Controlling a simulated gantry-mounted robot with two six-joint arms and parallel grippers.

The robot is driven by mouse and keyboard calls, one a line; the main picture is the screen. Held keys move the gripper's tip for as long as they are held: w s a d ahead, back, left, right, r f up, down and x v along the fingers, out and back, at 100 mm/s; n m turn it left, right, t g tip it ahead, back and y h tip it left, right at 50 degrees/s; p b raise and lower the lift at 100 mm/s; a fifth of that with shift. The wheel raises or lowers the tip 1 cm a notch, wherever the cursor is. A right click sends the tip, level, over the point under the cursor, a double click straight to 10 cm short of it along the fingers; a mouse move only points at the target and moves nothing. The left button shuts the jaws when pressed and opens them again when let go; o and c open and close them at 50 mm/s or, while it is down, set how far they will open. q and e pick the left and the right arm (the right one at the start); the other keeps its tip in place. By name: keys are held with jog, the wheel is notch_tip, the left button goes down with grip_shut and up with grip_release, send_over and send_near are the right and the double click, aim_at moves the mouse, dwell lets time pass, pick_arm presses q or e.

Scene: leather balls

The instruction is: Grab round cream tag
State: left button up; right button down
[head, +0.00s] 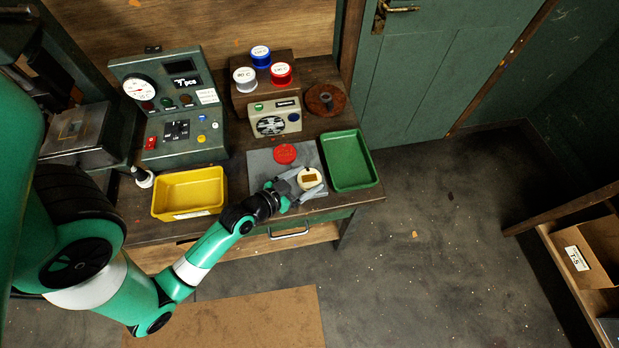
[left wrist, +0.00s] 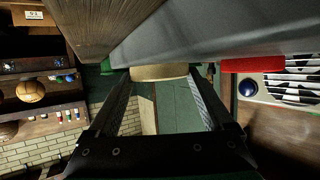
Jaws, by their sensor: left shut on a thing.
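The round cream tag (head: 309,175) has a brown rectangle at its middle and is at the right part of the grey mat (head: 262,178). My left gripper (head: 306,182) is shut on the cream tag, one finger on each side. In the left wrist view the tag's edge (left wrist: 158,72) shows between the two fingertips (left wrist: 160,76), close to the mat's surface. I cannot tell whether the tag still touches the mat. A round red tag (head: 285,154) lies on the mat behind it, and its edge shows in the left wrist view (left wrist: 252,65). My right gripper is not in view.
A green tray (head: 369,172) stands right of the mat and a yellow bin (head: 160,203) stands left. A beige box with a fan grille (head: 288,112), wire spools (head: 281,73) and a control panel (head: 150,120) stand behind. The bench front is nearby.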

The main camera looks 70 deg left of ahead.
aim_at(306, 181)
pick_arm(q)
jog(key=shift+r, duration=0.4)
notch_tip(306, 181, up, 3)
jog(key=shift+f+p, duration=0.15)
jog(key=shift+p, duration=0.85)
jog(key=w+r+p+v, duration=0.1)
jog(key=v, duration=0.7)
jog(key=d+r+p+v, duration=0.1)
jog(key=r+p+v, duration=0.1)
jog(key=v, duration=0.6)
